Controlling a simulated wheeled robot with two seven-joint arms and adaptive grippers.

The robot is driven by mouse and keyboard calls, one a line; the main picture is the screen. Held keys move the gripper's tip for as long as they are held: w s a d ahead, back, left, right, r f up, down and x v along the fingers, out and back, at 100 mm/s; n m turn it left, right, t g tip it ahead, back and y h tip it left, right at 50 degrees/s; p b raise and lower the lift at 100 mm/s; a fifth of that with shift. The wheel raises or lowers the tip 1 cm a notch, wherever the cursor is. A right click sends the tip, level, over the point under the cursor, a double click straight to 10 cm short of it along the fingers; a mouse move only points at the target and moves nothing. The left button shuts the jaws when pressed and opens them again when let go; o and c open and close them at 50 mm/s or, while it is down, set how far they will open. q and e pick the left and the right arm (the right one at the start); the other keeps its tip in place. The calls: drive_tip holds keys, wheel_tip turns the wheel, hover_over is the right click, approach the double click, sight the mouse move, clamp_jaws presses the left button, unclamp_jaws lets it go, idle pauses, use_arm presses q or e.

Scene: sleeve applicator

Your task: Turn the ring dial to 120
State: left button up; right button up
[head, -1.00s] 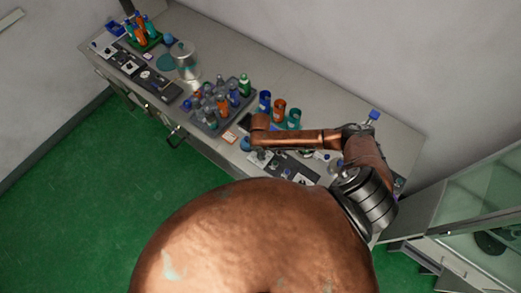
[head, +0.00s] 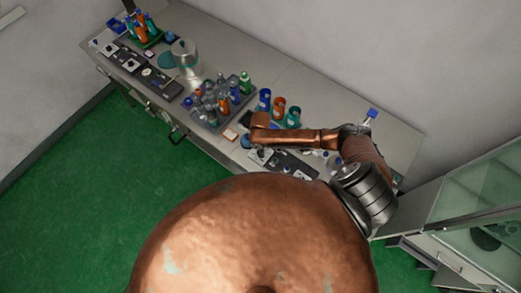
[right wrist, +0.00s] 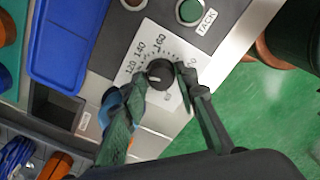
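The ring dial is a black round knob (right wrist: 160,74) on a white scale plate (right wrist: 148,52) in the right wrist view. The numbers 120, 140 and 160 are readable on its left and upper side. A white mark on the knob points left, to around or just below 120; the exact reading is unclear. My right gripper (right wrist: 162,76) has one finger on each side of the knob, with small gaps apparent, so it looks open. In the head view my right arm (head: 295,137) reaches over the bench, and its gripper is hard to make out. My left gripper is not in view.
A green button (right wrist: 190,11) marked TACK sits beside the plate. A blue tray (right wrist: 68,38) lies to the left. A blue round part shows behind the left finger. In the head view, a rack of bottles (head: 205,117) and coloured cups (head: 278,106) stand close to my arm.

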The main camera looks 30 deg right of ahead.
drive_tip(key=shift+o, duration=1.4)
drive_tip(key=shift+r, duration=0.15)
wheel_tip(320, 180, up, 12)
drive_tip(key=shift+a+f, duration=0.1)
drive_tip(key=shift+f, duration=0.1)
